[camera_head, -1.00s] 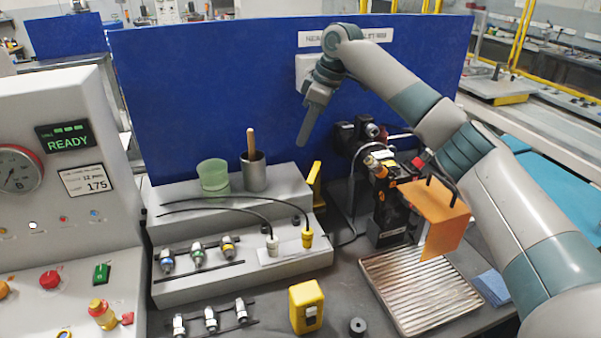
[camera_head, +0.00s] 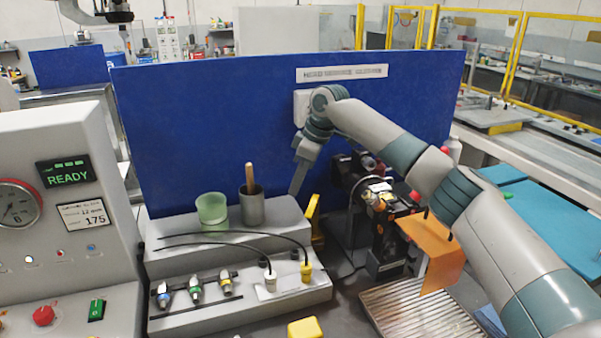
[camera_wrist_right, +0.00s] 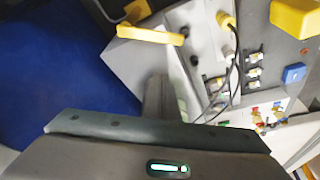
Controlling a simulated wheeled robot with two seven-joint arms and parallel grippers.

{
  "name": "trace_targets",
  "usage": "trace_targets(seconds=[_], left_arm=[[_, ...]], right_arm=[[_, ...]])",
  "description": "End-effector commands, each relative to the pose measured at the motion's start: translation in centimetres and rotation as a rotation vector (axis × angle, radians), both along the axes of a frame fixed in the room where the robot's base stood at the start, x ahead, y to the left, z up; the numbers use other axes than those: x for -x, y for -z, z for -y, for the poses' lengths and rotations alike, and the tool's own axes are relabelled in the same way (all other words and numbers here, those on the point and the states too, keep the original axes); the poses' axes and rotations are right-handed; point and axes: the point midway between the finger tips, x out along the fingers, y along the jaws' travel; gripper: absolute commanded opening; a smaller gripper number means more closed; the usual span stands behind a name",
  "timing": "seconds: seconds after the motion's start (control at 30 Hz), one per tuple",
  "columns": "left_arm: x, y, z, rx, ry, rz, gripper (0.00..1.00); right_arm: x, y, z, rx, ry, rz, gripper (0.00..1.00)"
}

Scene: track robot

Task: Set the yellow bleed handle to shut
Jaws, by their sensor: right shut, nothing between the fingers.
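The yellow bleed handle (camera_head: 313,212) stands nearly upright at the right end of the grey stepped block, in front of the blue panel. In the right wrist view it is a yellow bar (camera_wrist_right: 150,35) at the top, beside the block. My right gripper (camera_head: 294,192) is shut and empty, pointing down just left of the handle and apart from it in the head view. In the right wrist view its fingers (camera_wrist_right: 158,95) are below the bar with a gap between. My left gripper is not in view.
The grey stepped block (camera_head: 240,296) holds a green cup (camera_head: 211,209), a metal cup with a wooden stick (camera_head: 251,208), and cabled connectors. A dark machine with an orange plate (camera_head: 432,255) stands right of the handle. A ribbed tray (camera_head: 410,305) lies in front.

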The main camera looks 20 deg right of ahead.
Motion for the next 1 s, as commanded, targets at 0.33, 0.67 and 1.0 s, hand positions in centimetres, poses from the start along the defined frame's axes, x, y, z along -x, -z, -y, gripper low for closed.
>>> trace_targets(seconds=[0.33,0.67,1.0], left_arm=[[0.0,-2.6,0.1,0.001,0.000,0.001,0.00],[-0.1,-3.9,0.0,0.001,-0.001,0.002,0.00],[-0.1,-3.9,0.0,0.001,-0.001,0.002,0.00]], right_arm=[[-0.5,4.5,-0.6,0.001,0.003,0.001,0.00],[1.1,4.8,1.8,0.001,0.000,0.001,0.00],[1.3,4.9,1.9,0.001,0.000,0.001,0.00]])
